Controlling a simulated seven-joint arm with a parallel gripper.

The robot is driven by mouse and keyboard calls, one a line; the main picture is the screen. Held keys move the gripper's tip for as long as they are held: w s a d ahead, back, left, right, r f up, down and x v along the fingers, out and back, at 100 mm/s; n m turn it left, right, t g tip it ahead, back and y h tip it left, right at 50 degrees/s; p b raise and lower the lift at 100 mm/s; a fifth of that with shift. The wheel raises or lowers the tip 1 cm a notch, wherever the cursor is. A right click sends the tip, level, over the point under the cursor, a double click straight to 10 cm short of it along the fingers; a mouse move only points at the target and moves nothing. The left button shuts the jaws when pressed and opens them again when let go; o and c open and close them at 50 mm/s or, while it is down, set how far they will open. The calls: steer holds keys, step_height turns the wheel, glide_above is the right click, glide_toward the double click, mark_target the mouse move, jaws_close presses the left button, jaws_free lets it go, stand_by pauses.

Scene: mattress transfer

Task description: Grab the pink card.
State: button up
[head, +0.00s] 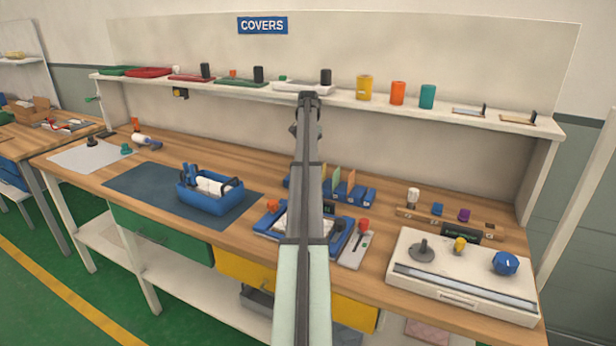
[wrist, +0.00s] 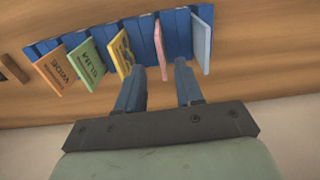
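The pink card (wrist: 162,50) stands in a slot of the blue rack (wrist: 139,30) in the wrist view, between a yellow card (wrist: 122,53) and a light blue card (wrist: 201,44). My gripper (wrist: 160,70) is open, with one finger on each side of the pink card's near end. I see gaps between the fingers and the card. In the head view the rack (head: 361,196) is partly behind my arm, which hides the pink card and my fingertips.
A green card (wrist: 86,65) and an orange card (wrist: 50,72) stand farther left in the rack. On the bench in the head view are a blue tote (head: 209,205) and a white panel with knobs (head: 460,290). A shelf (head: 440,113) with several containers runs above the bench.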

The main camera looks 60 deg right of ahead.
steer(key=shift+d+f, duration=0.15)
steer(key=shift+f, duration=2.8)
jaws_close()
